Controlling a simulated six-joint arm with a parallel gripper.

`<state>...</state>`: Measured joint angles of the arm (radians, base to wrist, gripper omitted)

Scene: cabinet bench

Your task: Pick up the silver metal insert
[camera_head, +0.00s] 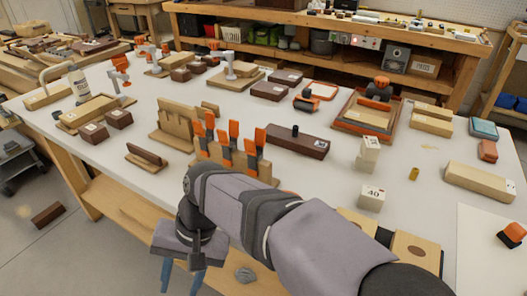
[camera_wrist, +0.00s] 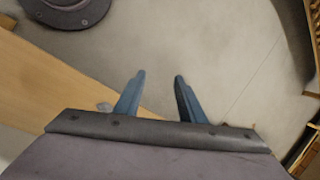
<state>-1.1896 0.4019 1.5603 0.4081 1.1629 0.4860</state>
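A small brass-coloured cylinder (camera_head: 414,173) stands upright on the right part of the white bench top. My gripper (camera_head: 180,280) hangs past the front edge of the bench, pointing down, far from that cylinder. In the wrist view my gripper (camera_wrist: 160,75) shows two blue fingers apart with nothing between them, above the floor. My arm hides part of the bench's front edge.
Orange-handled tools in a wooden rack (camera_head: 235,165) stand just behind my arm. A dark wooden block (camera_head: 298,144), a tray with an orange rim (camera_head: 345,128) and white number blocks (camera_head: 371,197) lie right of it. A grey lump (camera_head: 245,274) lies low beside my arm.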

